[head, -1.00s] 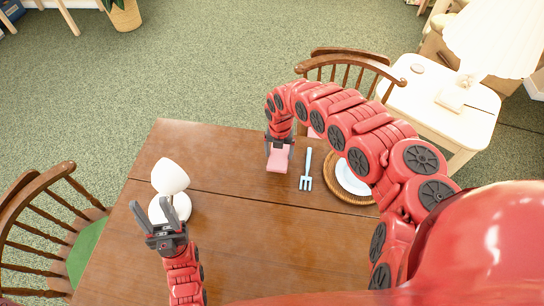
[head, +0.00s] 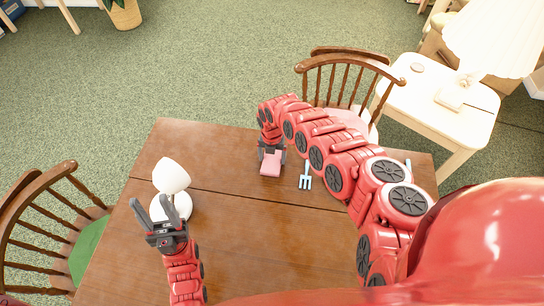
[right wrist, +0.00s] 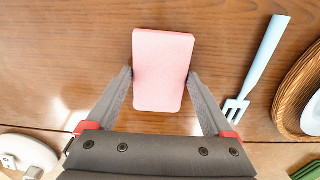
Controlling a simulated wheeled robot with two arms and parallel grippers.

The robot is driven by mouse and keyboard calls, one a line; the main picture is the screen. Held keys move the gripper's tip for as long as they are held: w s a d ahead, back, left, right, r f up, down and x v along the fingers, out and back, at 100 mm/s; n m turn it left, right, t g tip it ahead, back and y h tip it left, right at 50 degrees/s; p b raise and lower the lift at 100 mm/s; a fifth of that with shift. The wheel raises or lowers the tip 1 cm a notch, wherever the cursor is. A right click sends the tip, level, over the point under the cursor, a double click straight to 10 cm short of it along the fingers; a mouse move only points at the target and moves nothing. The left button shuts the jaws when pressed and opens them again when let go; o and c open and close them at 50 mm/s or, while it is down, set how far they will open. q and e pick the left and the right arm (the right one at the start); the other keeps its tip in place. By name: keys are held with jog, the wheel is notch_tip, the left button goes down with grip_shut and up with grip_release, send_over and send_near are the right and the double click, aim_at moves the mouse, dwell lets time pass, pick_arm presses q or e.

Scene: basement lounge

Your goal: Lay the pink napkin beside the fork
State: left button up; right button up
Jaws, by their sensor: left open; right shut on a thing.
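The pink napkin (head: 270,169) is a thick folded block near the table's far edge. It also shows in the right wrist view (right wrist: 163,75). My right gripper (head: 271,155) is shut on it, one finger against each long side. I cannot tell whether it touches the table. The light blue fork (head: 305,182) lies on the table just right of the napkin, a gap between them. My arm hides its handle in the head view, but the whole fork shows in the right wrist view (right wrist: 257,65). My left gripper (head: 155,222) is open and empty at the left.
A white lamp (head: 171,178) stands on the wooden table (head: 240,240) near my left gripper. A wicker placemat (right wrist: 292,82) with a plate lies right of the fork, hidden by my arm in the head view. Bare table lies between lamp and napkin.

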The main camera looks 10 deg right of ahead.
jog(key=o, duration=1.1)
